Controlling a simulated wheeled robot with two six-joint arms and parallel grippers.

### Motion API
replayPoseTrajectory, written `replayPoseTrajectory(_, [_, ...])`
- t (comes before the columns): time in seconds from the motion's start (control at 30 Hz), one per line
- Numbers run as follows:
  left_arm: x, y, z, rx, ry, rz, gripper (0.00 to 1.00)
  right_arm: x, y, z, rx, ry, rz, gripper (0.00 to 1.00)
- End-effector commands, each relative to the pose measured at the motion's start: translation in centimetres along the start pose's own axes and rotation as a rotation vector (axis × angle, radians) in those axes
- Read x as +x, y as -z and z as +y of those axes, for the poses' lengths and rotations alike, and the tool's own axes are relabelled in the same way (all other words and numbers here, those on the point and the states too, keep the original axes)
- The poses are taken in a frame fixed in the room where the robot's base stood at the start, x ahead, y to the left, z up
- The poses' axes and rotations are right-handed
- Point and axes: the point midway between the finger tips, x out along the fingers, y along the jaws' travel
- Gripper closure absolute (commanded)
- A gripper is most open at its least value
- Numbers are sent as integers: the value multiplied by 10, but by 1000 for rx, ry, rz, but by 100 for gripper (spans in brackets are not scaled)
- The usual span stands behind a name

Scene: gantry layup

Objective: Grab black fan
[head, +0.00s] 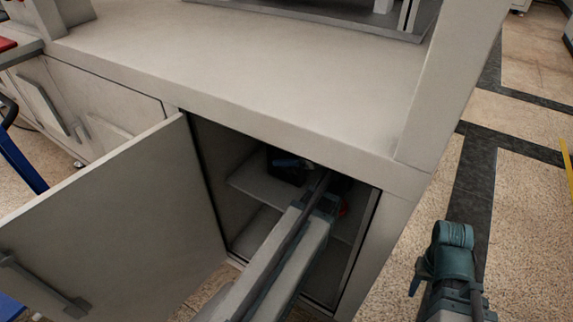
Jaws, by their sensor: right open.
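A dark object, which may be the black fan (285,174), sits on the shelf inside the open cabinet, with a blue-grey part at its top. Its shape is hard to make out in the shadow. My left arm reaches into the cabinet from below, and its gripper end (322,196) is in the opening, right of the dark object. Its fingers are too dark and hidden to read. My right gripper (432,270) is open and outside, right of the cabinet over the floor. Nothing shows in it.
The cabinet door (120,215) stands open to the left. The shelf (252,182) divides the cabinet. A small red thing (344,208) shows beside my left arm. The worktop (250,75) is above. Speckled floor (525,230) is free at right.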

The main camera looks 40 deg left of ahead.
Motion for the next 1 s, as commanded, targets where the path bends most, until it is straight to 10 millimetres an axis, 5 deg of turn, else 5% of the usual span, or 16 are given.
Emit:
replayPoseTrajectory(0.03, [0, 0, 0, 0, 0, 0, 48, 0, 0, 0, 0, 0, 0, 50])
replayPoseTrajectory(0.33, [0, 0, 0, 0, 0, 0, 100, 0, 0, 0, 0, 0, 0, 50])
replayPoseTrajectory(1.0, [-2, 16, 1, 1, -2, 1, 100, -15, -1, 2, 2, -1, -1, 50])
